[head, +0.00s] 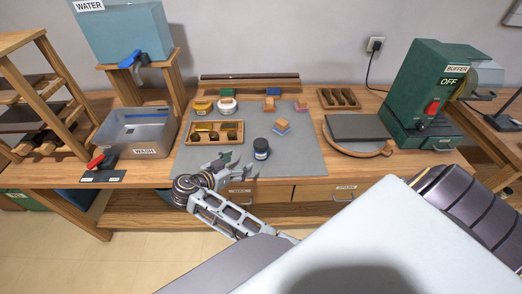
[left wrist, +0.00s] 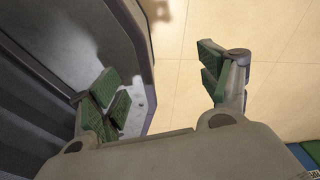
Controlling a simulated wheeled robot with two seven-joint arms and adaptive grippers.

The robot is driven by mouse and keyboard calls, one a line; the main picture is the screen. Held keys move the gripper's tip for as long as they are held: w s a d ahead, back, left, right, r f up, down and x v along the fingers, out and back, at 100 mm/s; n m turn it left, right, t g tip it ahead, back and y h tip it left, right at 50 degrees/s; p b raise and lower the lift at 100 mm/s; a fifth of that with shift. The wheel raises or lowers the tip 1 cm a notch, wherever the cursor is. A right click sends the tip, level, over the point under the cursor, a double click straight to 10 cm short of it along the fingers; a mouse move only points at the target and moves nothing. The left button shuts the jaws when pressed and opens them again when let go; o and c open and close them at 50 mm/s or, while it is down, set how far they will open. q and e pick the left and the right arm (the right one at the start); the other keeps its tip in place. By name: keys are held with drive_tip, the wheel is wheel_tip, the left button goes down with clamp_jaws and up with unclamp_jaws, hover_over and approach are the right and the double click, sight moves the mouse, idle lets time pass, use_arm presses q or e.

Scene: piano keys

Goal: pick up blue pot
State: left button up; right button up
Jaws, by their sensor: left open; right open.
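The blue pot (head: 261,149), a small dark blue jar with a pale label, stands upright on the grey mat (head: 300,160), near its front edge. My right gripper (head: 240,168) is open and empty, just left of the blue pot and a little nearer the front; it looks apart from the pot. My left gripper (left wrist: 165,82) shows in the left wrist view with its green-padded fingers spread wide, nothing between them, above the floor. The left gripper does not show in the head view.
A wooden tray (head: 190,142) with dark blocks, a yellow pot (head: 203,107) and a white pot (head: 227,105) stand behind. A round board (head: 358,148) and green buffer machine (head: 415,85) are right. The mat right of the blue pot is clear.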

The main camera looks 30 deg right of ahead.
sight(257, 153)
drive_tip(key=p+x, duration=0.1)
drive_tip(key=x, duration=0.6)
drive_tip(key=shift+w+d, duration=0.1)
drive_tip(key=shift+d, duration=0.05)
use_arm(q)
drive_tip(key=shift+s+d+r, duration=0.25)
drive_tip(key=shift+d+r, duration=0.15)
drive_tip(key=shift+d, duration=0.15)
use_arm(e)
drive_tip(key=shift+w+d+f, duration=0.2)
drive_tip(key=shift+d+f, duration=0.1)
drive_tip(key=shift+d, duration=0.25)
